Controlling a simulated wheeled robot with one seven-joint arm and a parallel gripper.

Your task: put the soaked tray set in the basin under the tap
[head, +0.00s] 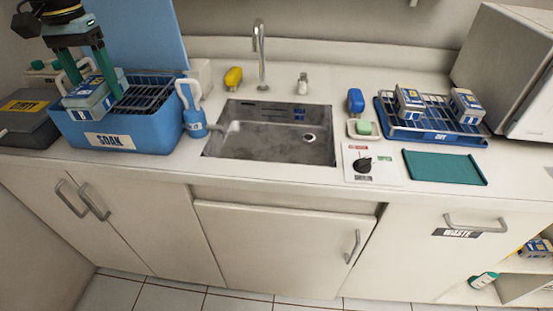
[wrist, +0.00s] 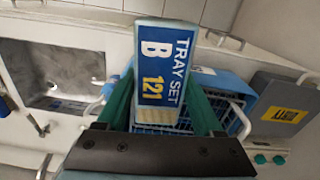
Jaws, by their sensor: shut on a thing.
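My gripper (head: 86,63) is shut on a tray set (head: 90,98), a pale box with a blue label. The wrist view shows it between my green fingers, with the label reading "TRAY SET B 121" (wrist: 165,66). In the head view it is at the left part of the blue soak bin (head: 150,136), over the dark rack there; I cannot tell whether it touches the rack. The steel basin (head: 265,145) is right of the bin and looks empty of tray sets. The tap (head: 261,50) stands at the basin's back edge.
A blue-and-white jug-like container (head: 193,118) stands between bin and basin. A yellow item (head: 233,77) is behind the basin. Right of it are a dial panel (head: 372,166), a green mat (head: 445,167) and a blue rack (head: 432,128) holding two tray sets.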

